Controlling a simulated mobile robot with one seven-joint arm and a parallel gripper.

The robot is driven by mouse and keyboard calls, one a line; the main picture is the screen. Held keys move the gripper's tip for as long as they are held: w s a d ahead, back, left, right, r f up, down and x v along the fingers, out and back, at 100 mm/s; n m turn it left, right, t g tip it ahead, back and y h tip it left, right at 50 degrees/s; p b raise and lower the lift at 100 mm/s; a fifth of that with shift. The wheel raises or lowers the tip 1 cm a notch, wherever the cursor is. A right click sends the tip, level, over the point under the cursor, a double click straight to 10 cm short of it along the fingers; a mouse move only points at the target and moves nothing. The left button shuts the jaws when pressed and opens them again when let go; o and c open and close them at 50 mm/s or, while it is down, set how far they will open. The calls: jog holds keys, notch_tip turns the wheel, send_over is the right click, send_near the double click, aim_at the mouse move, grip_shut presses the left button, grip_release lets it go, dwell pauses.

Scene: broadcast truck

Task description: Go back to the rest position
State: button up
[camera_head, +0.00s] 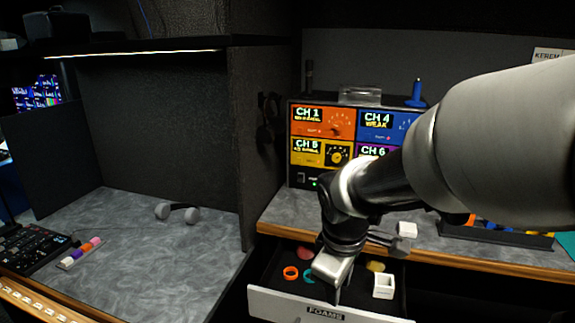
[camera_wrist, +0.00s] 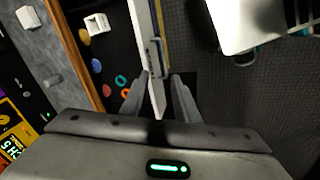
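My gripper (camera_head: 333,285) hangs over the front edge of an open drawer labelled FOAMS (camera_head: 272,301). In the wrist view, my gripper (camera_wrist: 161,78) has its two fingers apart, one on each side of the white drawer front (camera_wrist: 142,28). I cannot tell whether either finger touches it. Nothing else shows between the fingers. My arm comes in from the right in the head view and hides part of the counter and the channel panel.
The drawer holds an orange ring (camera_head: 291,272), a teal ring (camera_head: 308,276), a white square holder (camera_head: 383,286) and foam pieces. Behind it, a counter (camera_head: 285,215) carries the coloured CH panel (camera_head: 323,122) and a white block (camera_head: 407,229). Headphones (camera_head: 178,212) lie on the left desk.

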jog(key=s+d+r+m+t, duration=0.3)
jog(key=s+r+m, duration=0.65)
jog(key=s, duration=0.35)
notch_tip(320, 180, up, 15)
jog(key=m+p, duration=0.1)
jog(key=p, duration=1.4)
jog(key=shift+d+r+y+p, duration=0.15)
jog(key=shift+r+y+p, duration=0.05)
jog(key=shift+y+p, duration=0.2)
